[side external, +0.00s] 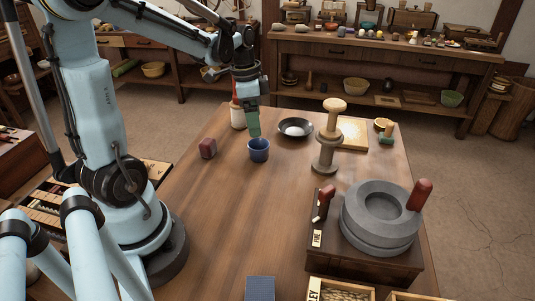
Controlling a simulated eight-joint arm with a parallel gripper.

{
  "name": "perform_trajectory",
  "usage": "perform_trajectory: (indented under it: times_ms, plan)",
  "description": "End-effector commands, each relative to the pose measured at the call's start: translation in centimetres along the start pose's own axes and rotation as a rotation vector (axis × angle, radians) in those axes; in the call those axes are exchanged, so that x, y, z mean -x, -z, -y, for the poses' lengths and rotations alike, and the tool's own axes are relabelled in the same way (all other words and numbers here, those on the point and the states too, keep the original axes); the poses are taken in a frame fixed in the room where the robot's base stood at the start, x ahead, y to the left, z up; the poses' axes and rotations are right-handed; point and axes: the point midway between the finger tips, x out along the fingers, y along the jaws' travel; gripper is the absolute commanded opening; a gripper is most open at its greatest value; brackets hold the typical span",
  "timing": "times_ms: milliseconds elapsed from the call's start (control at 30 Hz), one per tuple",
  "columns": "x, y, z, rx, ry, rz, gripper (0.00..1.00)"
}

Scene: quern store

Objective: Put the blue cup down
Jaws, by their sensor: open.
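The blue cup (258,151) stands upright on the wooden table (220,207), toward its far left part. My gripper (254,134) is directly above the cup, pointing down, with its green fingertips at or just inside the cup's rim. It is open. I cannot tell whether a finger touches the cup. The cup's base appears to rest on the table.
A dark dish (295,128) and a wooden spindle stand (328,140) are to the right. A stone quern (380,218) fills the front right. The table's middle is clear.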

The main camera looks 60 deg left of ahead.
Motion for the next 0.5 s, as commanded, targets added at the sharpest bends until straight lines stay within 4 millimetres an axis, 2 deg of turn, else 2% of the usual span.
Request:
perform_trajectory:
  times_ms: [200,367,500]
  plan:
    - [2.6,0.0,0.0,0.000,0.000,0.000,0.88]
    - [3.4,0.0,-0.1,0.001,0.001,-0.001,0.88]
    - [3.8,0.7,-1.5,0.032,0.034,-0.020,0.88]
